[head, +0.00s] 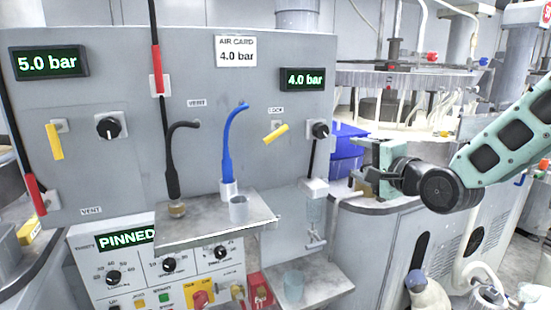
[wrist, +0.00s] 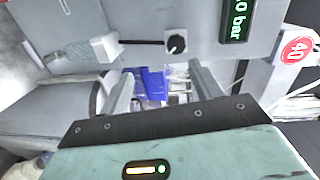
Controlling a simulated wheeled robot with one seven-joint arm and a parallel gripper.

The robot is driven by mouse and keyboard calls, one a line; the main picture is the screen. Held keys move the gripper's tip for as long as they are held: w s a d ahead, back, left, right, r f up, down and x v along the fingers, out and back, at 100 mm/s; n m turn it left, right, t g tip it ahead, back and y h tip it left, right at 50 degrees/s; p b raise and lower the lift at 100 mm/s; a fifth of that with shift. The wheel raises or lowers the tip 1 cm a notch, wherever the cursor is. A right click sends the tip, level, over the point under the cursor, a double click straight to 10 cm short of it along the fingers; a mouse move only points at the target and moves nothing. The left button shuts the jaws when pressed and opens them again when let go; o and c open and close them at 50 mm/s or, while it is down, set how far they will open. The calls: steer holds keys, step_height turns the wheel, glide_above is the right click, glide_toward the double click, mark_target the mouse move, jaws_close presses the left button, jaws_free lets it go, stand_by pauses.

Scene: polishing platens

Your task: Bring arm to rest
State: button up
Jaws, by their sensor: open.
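My arm reaches in from the right edge of the head view, with its pale green links and dark joints. My gripper (head: 364,160) is to the right of the grey control panel (head: 200,75), in front of the blue bins (head: 346,150). In the wrist view, my gripper (wrist: 161,80) has its two grey fingers wide apart with nothing held between them. The panel's black knob (wrist: 177,43) and the blue bins (wrist: 153,83) show beyond the fingers. The gap between fingertips and panel is hard to judge.
Blue and black hoses rise above the upper shelf. A rounded grey machine (head: 385,245) stands below my gripper.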

steer(key=s+a+f+n+g+h, duration=0.2)
steer(key=s+a+f+n+g, duration=0.8)
steer(key=s, duration=0.5)
steer(key=s+f+n+g+h, duration=0.2)
steer(key=s+n+g, duration=0.4)
steer(key=s, duration=1.4)
steer(key=n+h, duration=0.1)
steer(key=n, duration=0.3)
steer(key=shift+a+f+n, duration=0.2)
steer(key=shift+f+n, duration=0.1)
steer(key=shift+f, duration=0.05)
